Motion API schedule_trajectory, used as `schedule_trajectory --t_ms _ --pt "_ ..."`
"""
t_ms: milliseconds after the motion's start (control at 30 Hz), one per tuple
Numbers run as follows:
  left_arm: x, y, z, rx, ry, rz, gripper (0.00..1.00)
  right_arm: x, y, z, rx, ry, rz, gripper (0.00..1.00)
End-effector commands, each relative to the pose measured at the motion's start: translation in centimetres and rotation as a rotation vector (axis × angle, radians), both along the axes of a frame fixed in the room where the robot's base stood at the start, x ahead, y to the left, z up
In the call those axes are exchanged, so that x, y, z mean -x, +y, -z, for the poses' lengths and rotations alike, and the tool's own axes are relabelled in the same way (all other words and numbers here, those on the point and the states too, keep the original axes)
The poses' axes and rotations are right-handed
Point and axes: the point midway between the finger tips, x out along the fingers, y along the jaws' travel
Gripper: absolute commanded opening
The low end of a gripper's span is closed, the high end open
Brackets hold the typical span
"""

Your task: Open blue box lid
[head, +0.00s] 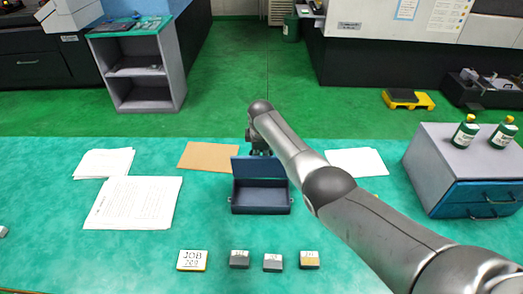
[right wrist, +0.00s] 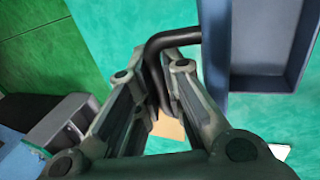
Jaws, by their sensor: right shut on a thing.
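The blue box (head: 261,208) stands on the green table in the middle of the head view, with its dark inside showing. Its blue lid (head: 258,168) stands raised along the box's far edge. My right gripper (head: 259,147) is just behind the lid, partly hidden by my own arm. In the right wrist view, my right gripper (right wrist: 160,85) is shut on a dark bent handle (right wrist: 172,38), which runs between its fingers. Part of the open box (right wrist: 265,78) shows at the upper right there. My left gripper is in neither view.
A brown sheet (head: 208,156) lies left of the lid, and white papers (head: 133,203) lie further left. Small blocks (head: 239,259) sit in front of the box. A grey drawer unit (head: 432,165) with green bottles stands at the right.

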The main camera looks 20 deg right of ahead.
Motion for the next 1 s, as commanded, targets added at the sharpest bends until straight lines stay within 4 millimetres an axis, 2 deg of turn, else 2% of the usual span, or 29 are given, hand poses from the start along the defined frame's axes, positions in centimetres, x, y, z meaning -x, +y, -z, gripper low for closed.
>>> schedule_trajectory --t_ms 467,500,567,1000 --pt "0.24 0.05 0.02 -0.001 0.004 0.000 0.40 0.03 0.29 0.15 -0.004 0.000 -0.003 0.00" --pt "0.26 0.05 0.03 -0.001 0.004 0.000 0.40 0.04 0.30 0.16 -0.005 -0.001 -0.003 0.11" --pt "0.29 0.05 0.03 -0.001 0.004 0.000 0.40 0.04 0.30 0.16 -0.004 0.000 -0.003 0.18" --pt "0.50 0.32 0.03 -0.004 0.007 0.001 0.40 0.06 0.18 -0.31 -0.002 -0.002 -0.002 0.19"
